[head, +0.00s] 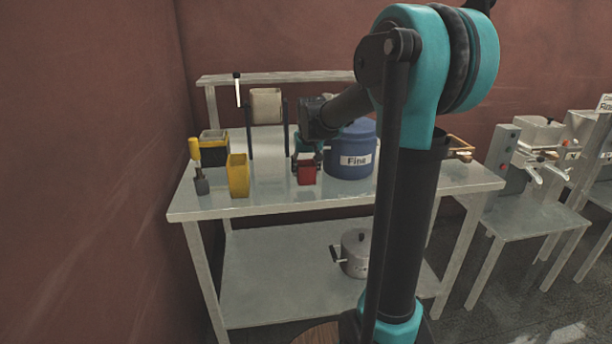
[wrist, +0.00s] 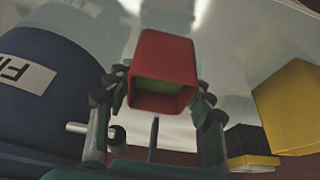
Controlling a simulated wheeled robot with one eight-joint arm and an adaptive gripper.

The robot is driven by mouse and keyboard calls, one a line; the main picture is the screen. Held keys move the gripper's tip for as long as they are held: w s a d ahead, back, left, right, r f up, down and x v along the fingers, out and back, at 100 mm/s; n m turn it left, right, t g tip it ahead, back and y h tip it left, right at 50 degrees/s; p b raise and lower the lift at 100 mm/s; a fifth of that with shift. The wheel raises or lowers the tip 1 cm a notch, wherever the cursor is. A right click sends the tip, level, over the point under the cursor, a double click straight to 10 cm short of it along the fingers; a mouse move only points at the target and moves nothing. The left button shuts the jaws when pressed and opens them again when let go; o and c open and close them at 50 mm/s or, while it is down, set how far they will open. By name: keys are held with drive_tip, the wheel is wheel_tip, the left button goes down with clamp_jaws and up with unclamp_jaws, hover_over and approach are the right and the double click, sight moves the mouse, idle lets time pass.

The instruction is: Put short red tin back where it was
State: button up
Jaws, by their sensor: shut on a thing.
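The short red tin (head: 306,174) is a small square open tin on or just above the table top, in front of the blue "Fine" container; I cannot tell if it touches the table. My gripper (head: 307,156) is at the tin, partly hidden behind it and my arm. In the wrist view my gripper (wrist: 160,98) has a finger on each side of the red tin (wrist: 165,58) and is shut on it. The tin's open mouth faces the wrist camera, with a greenish inside.
The blue container (head: 340,150) stands close right of the red tin. A beige hopper (head: 266,104) stands behind. The table's front strip (head: 285,206) is clear.

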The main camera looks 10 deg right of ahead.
drive_tip(key=shift+f, duration=1.2)
drive_tip(key=shift+f, duration=0.15)
drive_tip(key=o, duration=1.4)
drive_tip(key=v, duration=1.2)
drive_tip(key=s+d+f, duration=0.1)
drive_tip(key=s+f, duration=0.6)
drive_tip(key=s, duration=0.1)
drive_tip(key=s+d+f, duration=0.1)
drive_tip(key=s+f, duration=0.7)
drive_tip(key=s, duration=0.1)
drive_tip(key=s+d+f, duration=0.2)
drive_tip(key=s+f, duration=0.6)
drive_tip(key=s, duration=0.1)
drive_tip(key=shift+f, duration=0.2)
